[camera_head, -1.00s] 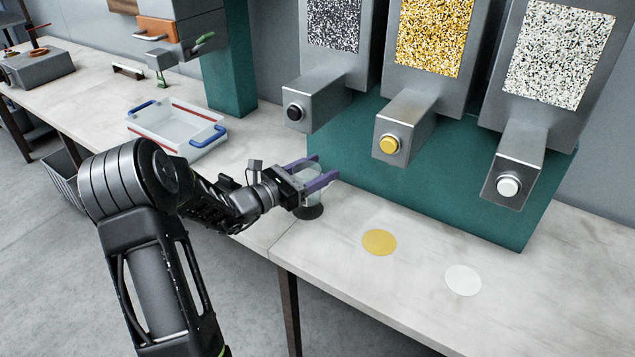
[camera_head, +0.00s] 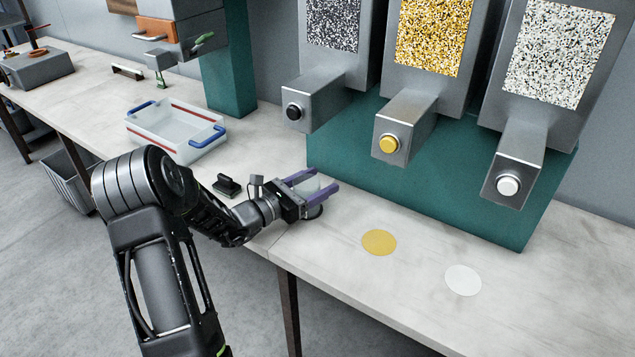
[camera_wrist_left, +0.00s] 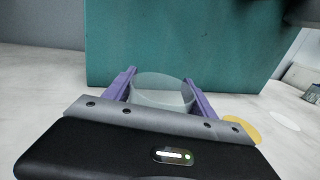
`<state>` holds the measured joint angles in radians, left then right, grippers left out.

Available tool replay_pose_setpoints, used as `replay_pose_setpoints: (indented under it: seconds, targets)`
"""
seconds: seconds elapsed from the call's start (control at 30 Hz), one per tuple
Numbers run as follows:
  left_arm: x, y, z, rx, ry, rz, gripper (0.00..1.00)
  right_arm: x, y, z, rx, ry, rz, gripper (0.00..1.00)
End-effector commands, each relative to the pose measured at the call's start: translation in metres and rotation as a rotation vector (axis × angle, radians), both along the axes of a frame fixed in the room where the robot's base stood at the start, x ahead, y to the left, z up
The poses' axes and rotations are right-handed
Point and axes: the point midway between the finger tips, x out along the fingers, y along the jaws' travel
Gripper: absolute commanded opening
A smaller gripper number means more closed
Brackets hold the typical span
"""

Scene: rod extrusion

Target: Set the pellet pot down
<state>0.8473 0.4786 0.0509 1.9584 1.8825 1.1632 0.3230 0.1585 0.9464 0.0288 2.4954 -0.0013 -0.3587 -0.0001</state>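The pellet pot (camera_head: 309,185) is a small clear, upright vessel between the purple fingers of my left gripper (camera_head: 328,180). In the left wrist view the pot (camera_wrist_left: 163,92) shows its round rim, with a finger against each side. My left gripper is shut on it. A dark round disc (camera_head: 315,212) on the bench lies directly below the pot, mostly hidden by the gripper. I cannot tell whether the pot's base touches it. My right gripper is not in view.
Three dispensers with black (camera_head: 294,112), yellow (camera_head: 389,144) and white (camera_head: 508,186) buttons stand behind on a teal block (camera_head: 440,190). A yellow disc (camera_head: 379,242) and white disc (camera_head: 462,280) lie on the bench right. A blue-handled tray (camera_head: 170,140) and dark stamp-like object (camera_head: 227,186) are left.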

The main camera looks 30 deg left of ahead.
Motion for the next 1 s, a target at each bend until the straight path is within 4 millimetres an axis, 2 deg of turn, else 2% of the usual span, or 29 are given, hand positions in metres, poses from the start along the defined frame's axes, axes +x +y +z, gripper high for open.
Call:
replay_pose_setpoints:
  seconds: [0.03, 0.17, 0.53, 0.77, 1.0]
  targets:
    - [0.0, 0.0, 0.0, 0.0, 0.0, 0.0, 0.69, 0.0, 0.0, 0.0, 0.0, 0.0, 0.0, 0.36]
    - [0.0, 0.0, 0.0, 0.0, 0.0, 0.0, 0.8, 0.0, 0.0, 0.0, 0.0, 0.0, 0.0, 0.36]
    - [0.0, 0.0, 0.006, 0.0, 0.0, 0.0, 0.8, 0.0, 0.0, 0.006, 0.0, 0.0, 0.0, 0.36]
    - [-0.03, 0.01, 0.003, 0.001, 0.0, 0.003, 0.8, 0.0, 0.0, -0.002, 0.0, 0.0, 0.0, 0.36]
    - [-0.078, 0.025, 0.003, 0.001, 0.001, 0.003, 0.8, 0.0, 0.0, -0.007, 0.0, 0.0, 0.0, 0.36]
